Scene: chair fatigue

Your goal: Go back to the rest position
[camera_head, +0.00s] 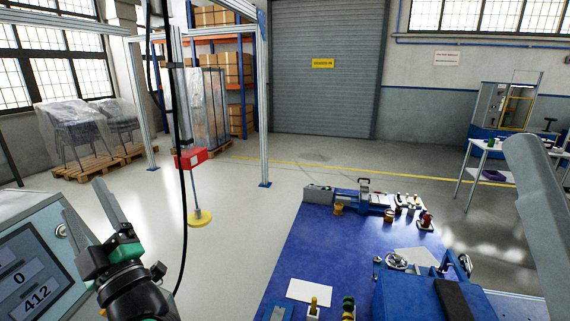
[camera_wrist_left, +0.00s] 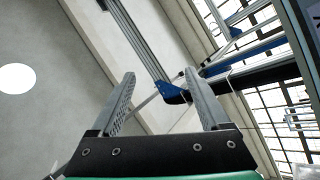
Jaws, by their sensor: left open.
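My left gripper (camera_head: 84,198) is at the lower left of the head view, its two grey fingers spread and pointing up. The fingers are apart with nothing between them. In the left wrist view the gripper (camera_wrist_left: 160,76) is also open and empty, with the bare wall and ceiling frame beyond it.
A counter box (camera_head: 42,232) reading 0 and 412 stands close to the left gripper. A black cable (camera_head: 183,215) and a red block with a yellow disc (camera_head: 199,218) hang to its right. A blue worktable (camera_head: 318,235) holds several tools and parts.

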